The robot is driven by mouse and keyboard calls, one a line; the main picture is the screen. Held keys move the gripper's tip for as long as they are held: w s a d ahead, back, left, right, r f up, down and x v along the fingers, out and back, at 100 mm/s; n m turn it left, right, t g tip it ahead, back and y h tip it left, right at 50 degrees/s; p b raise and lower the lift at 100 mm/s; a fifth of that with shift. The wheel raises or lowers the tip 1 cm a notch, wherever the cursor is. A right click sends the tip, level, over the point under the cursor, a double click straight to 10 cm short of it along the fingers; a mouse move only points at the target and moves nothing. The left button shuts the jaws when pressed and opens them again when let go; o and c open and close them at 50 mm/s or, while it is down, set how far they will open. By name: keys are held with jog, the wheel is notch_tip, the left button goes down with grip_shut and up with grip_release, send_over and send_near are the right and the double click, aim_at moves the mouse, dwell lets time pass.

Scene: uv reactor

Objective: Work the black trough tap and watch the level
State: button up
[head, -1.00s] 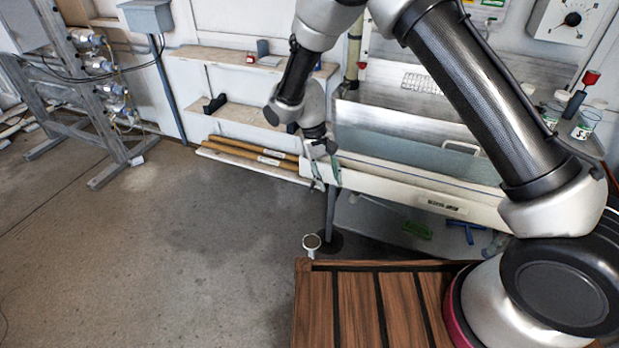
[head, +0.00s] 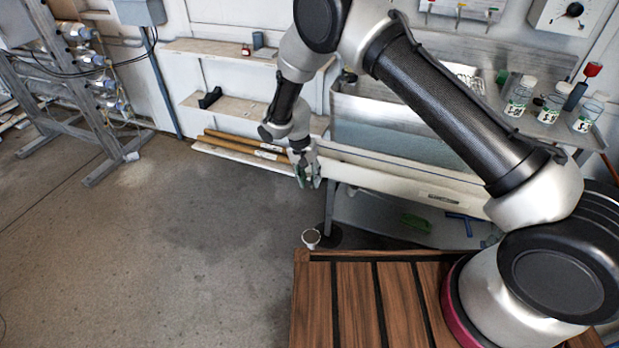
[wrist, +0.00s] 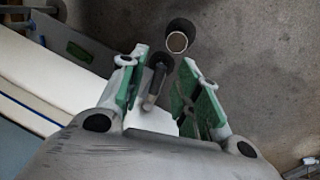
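The steel trough (head: 375,110) stands against the wall behind my arm, with clear bluish liquid inside. A long white rail with a label (head: 400,187) runs along its front. My gripper (head: 308,182) hangs by the left end of this rail, with its green-padded fingers apart and nothing between them touching. In the wrist view my gripper (wrist: 162,103) straddles the sight of a dark stem with a round black part (wrist: 154,82). I cannot tell whether this is the tap or the stand's leg and foot. No black tap is clear in the head view.
Wooden shelves (head: 235,110) and brown tubes (head: 245,146) lie left of the trough. Bottles (head: 520,95) stand at right. The left floor is clear.

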jog(key=shift+f, duration=0.1)
grip_shut()
jog(key=shift+d+n, duration=0.15)
jog(key=shift+n, duration=0.15)
jog(key=shift+w+d+n+t+y, duration=0.35)
jog(key=shift+d+n, duration=0.55)
jog(key=shift+n, duration=1.7)
jog(key=shift+w+d+n+t+y, duration=0.1)
jog(key=shift+w+d+n+t, duration=0.65)
jog(key=shift+n, duration=1.85)
jog(key=shift+w+d+n+t+y, duration=0.1)
jog(key=shift+w+d+n+y, duration=0.15)
jog(key=shift+d+n, duration=1.6)
jog(key=shift+a+n, duration=0.75)
jog(key=shift+n, duration=0.1)
